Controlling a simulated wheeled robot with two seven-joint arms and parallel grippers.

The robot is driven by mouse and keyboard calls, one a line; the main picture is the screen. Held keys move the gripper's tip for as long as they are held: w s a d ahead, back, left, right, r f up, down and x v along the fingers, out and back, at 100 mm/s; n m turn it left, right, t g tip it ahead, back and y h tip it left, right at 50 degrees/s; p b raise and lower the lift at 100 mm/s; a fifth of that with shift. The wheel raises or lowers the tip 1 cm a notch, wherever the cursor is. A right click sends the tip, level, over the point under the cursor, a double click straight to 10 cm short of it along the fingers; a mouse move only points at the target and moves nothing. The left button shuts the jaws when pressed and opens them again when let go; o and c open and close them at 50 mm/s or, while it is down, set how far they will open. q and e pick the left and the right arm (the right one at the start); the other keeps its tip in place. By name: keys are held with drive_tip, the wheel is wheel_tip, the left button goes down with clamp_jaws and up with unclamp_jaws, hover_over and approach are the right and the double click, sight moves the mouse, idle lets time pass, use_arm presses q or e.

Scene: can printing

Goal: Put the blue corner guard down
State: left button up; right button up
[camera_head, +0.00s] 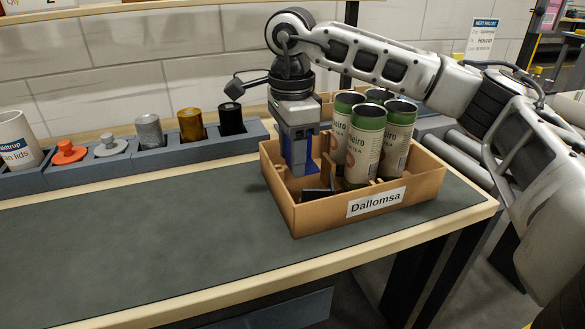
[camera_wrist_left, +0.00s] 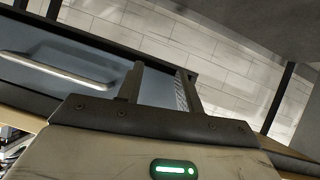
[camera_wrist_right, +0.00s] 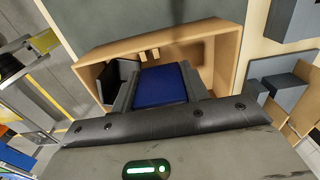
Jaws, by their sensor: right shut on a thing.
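My right gripper (camera_head: 299,168) points down inside the left part of the open cardboard box (camera_head: 425,189) labelled "Dallomsa". It is shut on the blue corner guard (camera_head: 311,164), which shows as a blue block between the fingers in the right wrist view (camera_wrist_right: 160,86). The guard is low in the box; I cannot tell whether it touches the floor. My left gripper (camera_wrist_left: 160,88) shows only in its own wrist view, with its fingers apart and nothing between them.
Several green-topped cans (camera_head: 364,146) stand upright in the box's right part. A dark piece (camera_head: 318,194) lies near its front wall. Behind is a grey rack (camera_head: 185,155) with coloured cylinders and knobbed pieces. The dark mat (camera_head: 150,245) left of the box is clear.

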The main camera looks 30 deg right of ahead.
sight(292, 188)
drive_tip(key=shift+w+d+f, duration=0.35)
drive_tip(key=shift+w+f, duration=0.2)
drive_tip(key=shift+f, duration=0.25)
wheel_tip(292, 188, down, 2)
drive_tip(key=shift+d+f, duration=0.1)
drive_tip(key=shift+f, duration=0.15)
use_arm(q)
drive_tip(key=shift+w+r, duration=0.2)
drive_tip(key=shift+r, duration=0.1)
use_arm(e)
drive_tip(key=shift+w+f, duration=0.1)
drive_tip(key=shift+f, duration=0.25)
drive_tip(key=shift+f, duration=0.15)
drive_tip(key=o, duration=1)
use_arm(q)
drive_tip(key=shift+f, duration=0.1)
